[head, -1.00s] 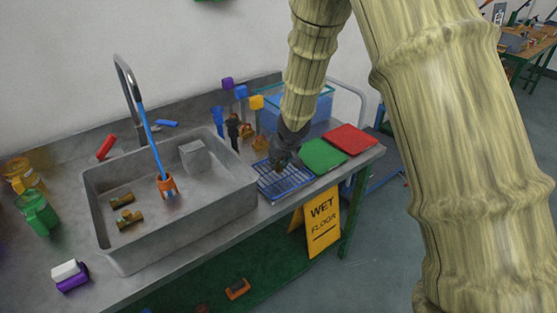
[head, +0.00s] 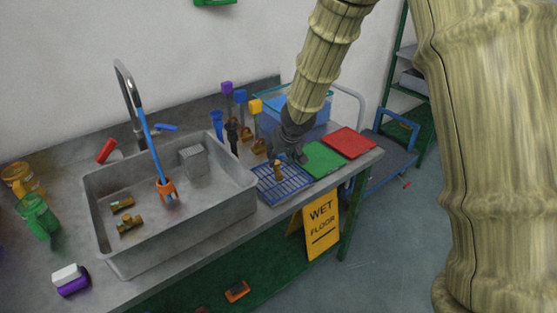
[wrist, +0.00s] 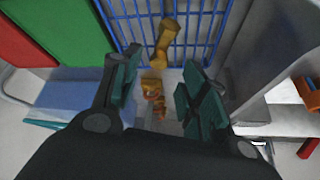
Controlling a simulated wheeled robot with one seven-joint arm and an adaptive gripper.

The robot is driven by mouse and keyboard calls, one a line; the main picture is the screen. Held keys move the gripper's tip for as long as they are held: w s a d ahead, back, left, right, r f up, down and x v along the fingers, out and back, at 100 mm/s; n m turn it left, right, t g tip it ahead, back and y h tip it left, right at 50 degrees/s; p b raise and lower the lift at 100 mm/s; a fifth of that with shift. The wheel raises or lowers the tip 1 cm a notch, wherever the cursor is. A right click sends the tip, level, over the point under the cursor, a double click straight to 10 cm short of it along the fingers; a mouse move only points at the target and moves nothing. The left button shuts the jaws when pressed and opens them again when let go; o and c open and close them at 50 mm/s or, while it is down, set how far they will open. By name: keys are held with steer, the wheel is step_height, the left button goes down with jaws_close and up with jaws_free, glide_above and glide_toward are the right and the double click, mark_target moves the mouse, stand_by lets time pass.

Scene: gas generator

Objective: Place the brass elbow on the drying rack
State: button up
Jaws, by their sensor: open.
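The brass elbow (head: 278,171) is on the blue wire drying rack (head: 291,190), right of the sink; in the head view it looks upright. In the wrist view the elbow (wrist: 164,44) lies against the rack bars (wrist: 203,20), beyond my fingertips. My gripper (head: 292,156) is open just above and behind the elbow. Its two fingers are spread apart in the wrist view (wrist: 160,68), with nothing held between them. Two other brass fittings (head: 122,204) lie in the grey sink (head: 170,240).
A green mat (head: 323,158) and a red mat (head: 350,141) lie right of the rack. A blue bin (head: 300,112), padlocks (head: 258,146) and coloured-topped posts (head: 240,97) stand behind. A yellow wet-floor sign (head: 322,222) is below the counter's front edge.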

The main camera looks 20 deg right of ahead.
steer(key=v, duration=0.6)
steer(key=shift+r+p, duration=0.25)
steer(key=shift+p, duration=0.05)
